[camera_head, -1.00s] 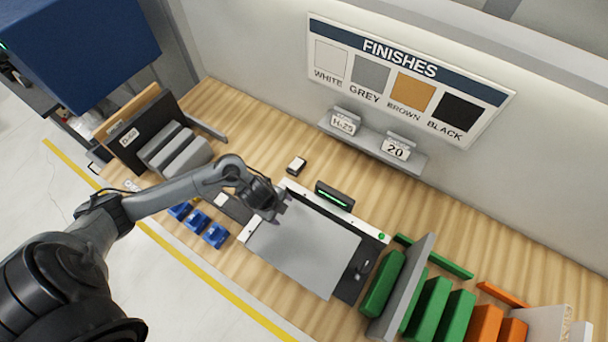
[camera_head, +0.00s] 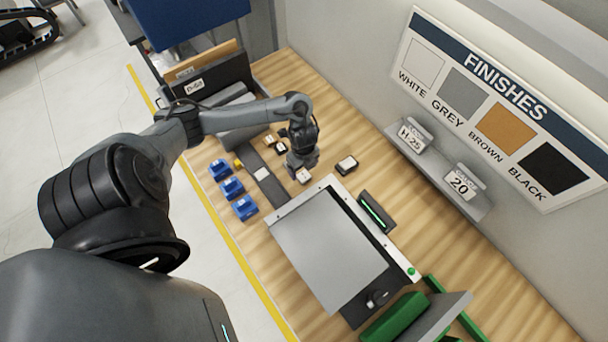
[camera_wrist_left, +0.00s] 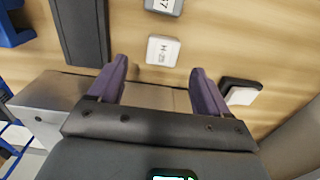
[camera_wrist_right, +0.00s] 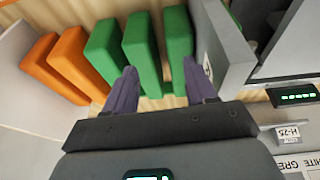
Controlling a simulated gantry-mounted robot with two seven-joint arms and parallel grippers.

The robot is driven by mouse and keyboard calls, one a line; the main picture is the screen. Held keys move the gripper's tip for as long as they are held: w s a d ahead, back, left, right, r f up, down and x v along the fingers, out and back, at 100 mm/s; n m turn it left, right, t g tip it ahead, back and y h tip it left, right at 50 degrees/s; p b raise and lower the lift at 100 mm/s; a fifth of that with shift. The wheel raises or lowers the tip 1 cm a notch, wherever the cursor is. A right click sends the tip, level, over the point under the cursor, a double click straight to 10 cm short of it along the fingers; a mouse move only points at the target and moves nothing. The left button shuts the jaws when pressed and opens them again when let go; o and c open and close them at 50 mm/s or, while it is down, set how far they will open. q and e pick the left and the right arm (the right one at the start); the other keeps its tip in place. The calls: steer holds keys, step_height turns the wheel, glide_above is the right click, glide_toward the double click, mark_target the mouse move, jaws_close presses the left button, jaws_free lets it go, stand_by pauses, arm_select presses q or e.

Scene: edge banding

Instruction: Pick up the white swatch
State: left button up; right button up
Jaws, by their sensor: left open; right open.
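A small white swatch (camera_head: 303,176) lies on the wooden bench just below my left gripper (camera_head: 301,166). In the left wrist view the white swatch (camera_wrist_left: 163,50) bears a label that seems to read H-25. It lies just beyond the gap between the fingertips of my left gripper (camera_wrist_left: 160,68), which is open and empty. Part of the swatch is hidden by the gripper in the head view. My right gripper (camera_wrist_right: 160,68) is open and empty, above green blocks (camera_wrist_right: 141,40); it is not in the head view.
A black block with a white top (camera_head: 346,165) lies right of the left gripper. A grey labelled piece (camera_wrist_left: 165,5) lies beyond the swatch. Blue holders (camera_head: 232,188) and a dark strip (camera_head: 262,188) stand left. A grey panel (camera_head: 328,250) lies on a machine in front.

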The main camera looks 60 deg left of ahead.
mark_target(304, 176)
arm_select(q)
steer(key=shift+w+a+f, duration=0.1)
steer(key=shift+w+f, duration=0.05)
steer(key=shift+f, duration=2.6)
steer(key=c, duration=1.1)
